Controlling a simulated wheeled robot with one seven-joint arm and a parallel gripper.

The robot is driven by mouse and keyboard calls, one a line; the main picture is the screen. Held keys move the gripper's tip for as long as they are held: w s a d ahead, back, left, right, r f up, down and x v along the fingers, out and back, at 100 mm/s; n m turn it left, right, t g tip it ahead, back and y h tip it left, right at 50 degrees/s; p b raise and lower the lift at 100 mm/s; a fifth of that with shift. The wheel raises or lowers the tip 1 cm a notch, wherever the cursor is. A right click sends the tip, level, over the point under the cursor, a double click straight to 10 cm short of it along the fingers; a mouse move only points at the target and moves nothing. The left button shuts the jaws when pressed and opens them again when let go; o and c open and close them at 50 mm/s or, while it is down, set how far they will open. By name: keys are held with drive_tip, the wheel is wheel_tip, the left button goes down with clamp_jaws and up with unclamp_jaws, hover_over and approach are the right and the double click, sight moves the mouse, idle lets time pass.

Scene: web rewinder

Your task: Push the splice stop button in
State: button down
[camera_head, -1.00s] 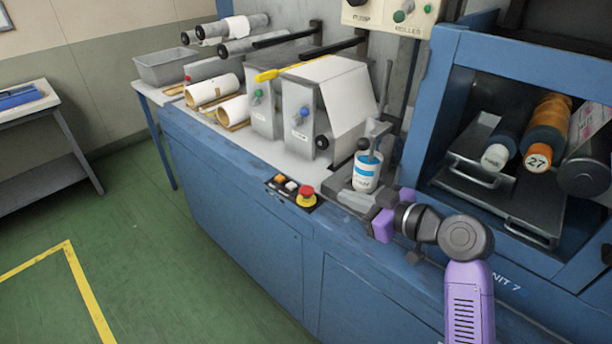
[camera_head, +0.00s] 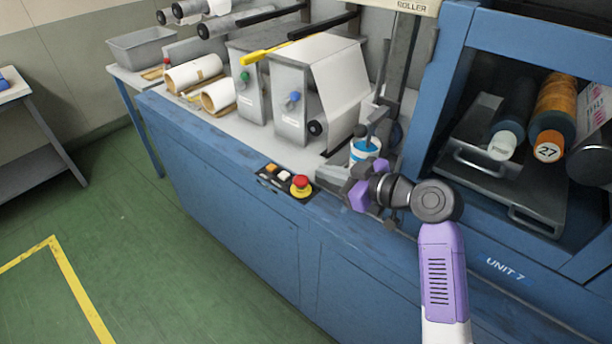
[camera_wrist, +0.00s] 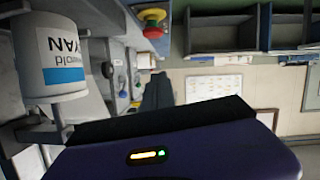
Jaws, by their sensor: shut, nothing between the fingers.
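A red mushroom button (camera_head: 300,184) on a yellow base sits at the right end of a small dark panel (camera_head: 265,182) on the blue machine's front edge. It also shows at the top of the wrist view (camera_wrist: 153,15). I cannot read its label. It stands proud of the panel. My gripper (camera_head: 349,190) is shut and empty, to the right of the red button and apart from it, above the front ledge. In the wrist view my gripper's purple body and dark finger fill the lower part.
An orange button (camera_head: 271,168) and a white button (camera_head: 285,176) sit left of the red one. A white and blue ink pot (camera_head: 364,150) stands just behind my gripper and looms at the left in the wrist view (camera_wrist: 45,55). A roll cabinet (camera_head: 448,120) is at the right.

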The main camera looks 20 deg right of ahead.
drive_tip(key=p, duration=0.1)
hover_over(302, 185)
wheel_tip(302, 185, down, 2)
drive_tip(key=shift+f, duration=0.25)
drive_tip(key=f, duration=0.2)
drive_tip(key=shift+s+d+f, duration=0.15)
drive_tip(key=shift+d+f, duration=0.15)
drive_tip(key=shift+d, duration=0.1)
drive_tip(key=shift+d+f, duration=0.1)
drive_tip(key=shift+f, duration=0.6)
